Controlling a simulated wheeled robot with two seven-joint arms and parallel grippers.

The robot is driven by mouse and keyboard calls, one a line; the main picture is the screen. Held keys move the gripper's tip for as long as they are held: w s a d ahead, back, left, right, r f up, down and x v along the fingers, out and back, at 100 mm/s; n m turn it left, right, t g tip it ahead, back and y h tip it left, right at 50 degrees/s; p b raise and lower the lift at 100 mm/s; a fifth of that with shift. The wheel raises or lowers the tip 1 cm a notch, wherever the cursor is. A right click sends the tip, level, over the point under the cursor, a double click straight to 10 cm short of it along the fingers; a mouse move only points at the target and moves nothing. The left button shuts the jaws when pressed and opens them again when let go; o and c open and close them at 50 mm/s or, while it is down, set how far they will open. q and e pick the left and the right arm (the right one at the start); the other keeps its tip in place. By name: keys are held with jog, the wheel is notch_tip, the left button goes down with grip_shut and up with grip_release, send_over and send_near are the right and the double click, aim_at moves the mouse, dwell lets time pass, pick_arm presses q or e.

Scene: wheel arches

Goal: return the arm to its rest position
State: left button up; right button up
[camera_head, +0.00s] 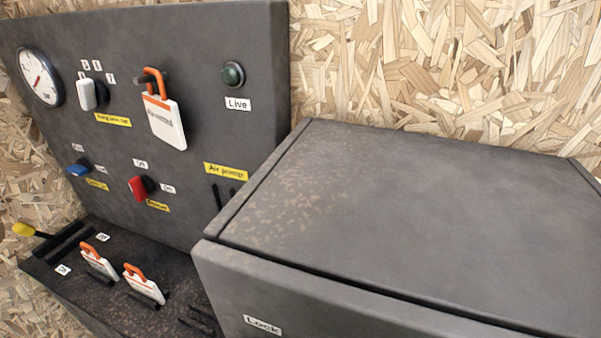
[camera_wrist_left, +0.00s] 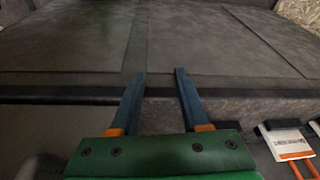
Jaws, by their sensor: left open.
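My left gripper (camera_wrist_left: 162,75) shows in the left wrist view. Its two dark blue fingers stand apart with nothing between them, so it is open and empty. Beyond the fingertips are a dark ledge edge and grey panel surfaces (camera_wrist_left: 85,40). Whether the fingertips touch anything I cannot tell. No arm or gripper of mine shows in the head view, and my right gripper is in neither view.
A dark control panel (camera_head: 200,60) with a gauge (camera_head: 40,77), switches and a hanging tag (camera_head: 165,122) stands at left. Below it is a shelf with tags (camera_head: 144,286) and a yellow-ended lever (camera_head: 28,230). A large grey box (camera_head: 420,200) fills the right. A tag (camera_wrist_left: 285,142) lies right of my gripper.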

pick_arm(q)
jog(key=s+f+g, duration=0.1)
jog(key=s+f, duration=0.2)
jog(key=f, duration=0.7)
jog(key=s+f, duration=0.3)
jog(key=f, duration=0.6)
jog(key=s+a+f+g, duration=0.1)
jog(key=s+a+f, duration=0.1)
jog(key=s+f, duration=0.3)
jog(key=s, duration=0.3)
jog(key=shift+s+a, duration=0.2)
jog(key=shift+a, duration=0.05)
